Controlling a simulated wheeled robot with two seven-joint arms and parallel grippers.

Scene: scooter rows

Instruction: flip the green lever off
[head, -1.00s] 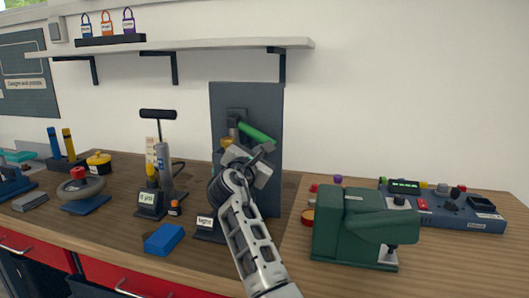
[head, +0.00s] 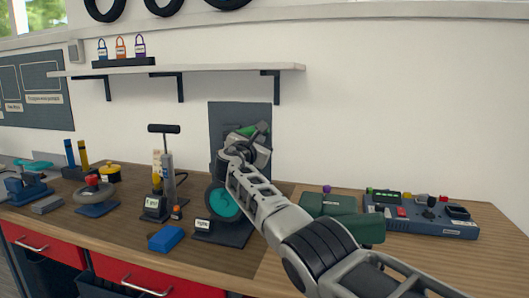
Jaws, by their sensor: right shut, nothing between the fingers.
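The green lever (head: 247,130) is on a dark grey upright panel (head: 226,118) at the back of the workbench. Only a short green part of it shows; the rest is hidden behind my right gripper (head: 261,131). The right gripper is shut and empty, up in front of the panel and close to the lever. I cannot tell whether it touches the lever, or at what angle the lever stands. My left gripper is not in view.
A teal disc (head: 223,203) on a dark stand is left of my right arm. A green machine (head: 328,205) is partly behind that arm. A blue block (head: 166,239) lies near the front edge. A shelf (head: 200,70) hangs above.

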